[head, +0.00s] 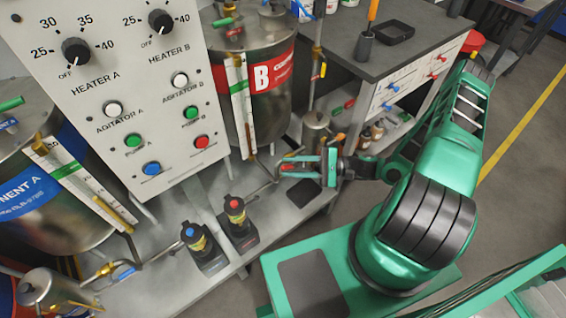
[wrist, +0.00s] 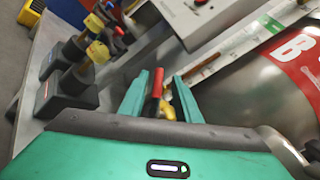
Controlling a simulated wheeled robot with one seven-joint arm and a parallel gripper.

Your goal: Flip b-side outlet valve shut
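The b-side outlet valve has a red lever handle (wrist: 157,84) and a brass body (wrist: 167,109), low by tank B (head: 268,80). My gripper (wrist: 161,88) is open, with its two green fingers on either side of the red handle. The handle lies closer to the left finger in the wrist view, and a gap shows on the right. I cannot tell whether a finger touches it. In the head view my gripper (head: 283,167) points left at the pipe below tank B, and the handle shows only as a little red between the fingers.
Two pumps, one with a blue top (head: 200,246) and one with a red top (head: 237,222), stand on the bench left of my gripper. The control panel (head: 120,80) rises behind them. A grey workbench (head: 400,60) stands at the back. A blue-handled valve (head: 124,271) is at the lower left.

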